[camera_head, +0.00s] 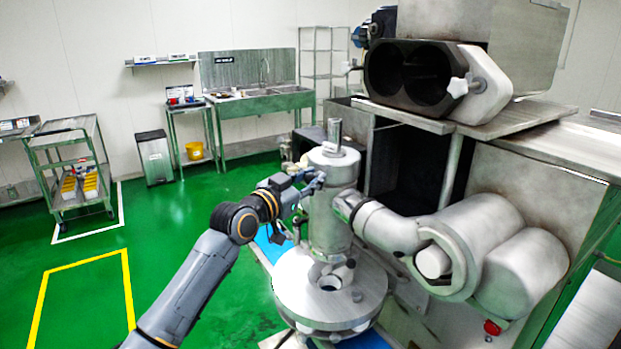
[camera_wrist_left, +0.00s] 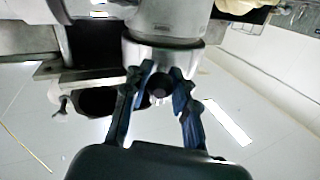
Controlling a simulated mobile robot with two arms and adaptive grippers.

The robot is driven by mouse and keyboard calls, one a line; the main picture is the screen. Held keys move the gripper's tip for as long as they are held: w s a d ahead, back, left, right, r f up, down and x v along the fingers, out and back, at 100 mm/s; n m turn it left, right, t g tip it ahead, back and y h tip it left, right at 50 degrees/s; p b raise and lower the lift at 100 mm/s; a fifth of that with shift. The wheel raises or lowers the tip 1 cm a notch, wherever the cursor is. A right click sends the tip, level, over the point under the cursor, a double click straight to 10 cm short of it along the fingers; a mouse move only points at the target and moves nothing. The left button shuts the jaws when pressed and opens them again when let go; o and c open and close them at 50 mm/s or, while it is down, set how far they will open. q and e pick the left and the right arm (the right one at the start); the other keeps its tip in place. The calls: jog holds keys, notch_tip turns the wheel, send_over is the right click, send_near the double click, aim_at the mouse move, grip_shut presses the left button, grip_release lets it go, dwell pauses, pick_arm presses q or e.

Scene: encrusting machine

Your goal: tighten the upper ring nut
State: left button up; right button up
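The upper ring nut (camera_head: 333,157) is the pale metal collar at the top of the machine's upright cylinder (camera_head: 328,222). A short rod (camera_head: 335,132) stands up from it. My left gripper (camera_head: 318,180) is at the left side of the collar, very close to it. In the left wrist view, the pale ring (camera_wrist_left: 190,58) lies just beyond my left fingertips (camera_wrist_left: 164,78). The fingers are apart, one on each side of the rod end; I cannot tell whether they touch the ring. Nothing is clearly clamped between them. My right gripper is not in view.
Below the cylinder is a round metal plate (camera_head: 295,290). A thick side arm (camera_head: 385,228) with large rounded housings joins the cylinder at right. A twin-bore block (camera_head: 385,75) stands above and behind. Green floor (camera_head: 195,285) is free at left; a trolley (camera_head: 75,150) stands farther off.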

pick_arm(q)
jog(key=shift+o, duration=1.3)
jog(key=shift+a, duration=0.15)
jog(key=shift+s+r, duration=0.1)
jog(key=v, duration=1.2)
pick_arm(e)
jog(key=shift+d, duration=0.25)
